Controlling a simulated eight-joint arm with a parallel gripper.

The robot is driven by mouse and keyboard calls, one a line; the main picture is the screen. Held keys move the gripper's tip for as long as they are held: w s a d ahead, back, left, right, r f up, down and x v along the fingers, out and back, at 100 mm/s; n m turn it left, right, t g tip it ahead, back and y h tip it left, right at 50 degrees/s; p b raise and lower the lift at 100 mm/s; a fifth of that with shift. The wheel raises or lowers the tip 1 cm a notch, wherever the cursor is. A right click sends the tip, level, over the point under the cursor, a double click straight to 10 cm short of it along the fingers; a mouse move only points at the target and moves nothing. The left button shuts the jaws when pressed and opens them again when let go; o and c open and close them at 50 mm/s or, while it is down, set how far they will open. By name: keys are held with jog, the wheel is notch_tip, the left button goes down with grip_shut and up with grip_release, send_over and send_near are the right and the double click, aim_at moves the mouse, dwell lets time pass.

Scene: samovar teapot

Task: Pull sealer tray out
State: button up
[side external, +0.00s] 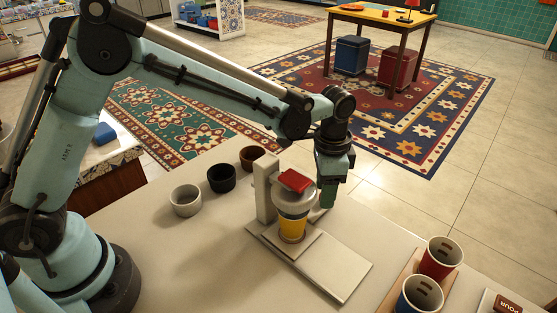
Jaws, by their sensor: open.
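The cup sealer stands on the pale counter, with a grey upright post (264,188), a round head with a red top (295,181) and a flat base. The sealer tray (318,246) lies low on the base. A yellow cup (292,228) with a white upper part sits at the tray, under the head. My gripper (326,207) points down just right of and behind the sealer head and cup. It is open, and nothing shows in it. Its fingertips are small and partly hidden, so I cannot tell whether they touch the sealer.
Three small cups, white (186,201), black (221,178) and brown (251,158), stand left of the sealer. A red cup (440,258) and a blue cup (420,295) stand in a wooden holder at the front right. The counter between the sealer and this holder is clear.

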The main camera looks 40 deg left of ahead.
jog(key=shift+f, duration=0.4)
grip_shut()
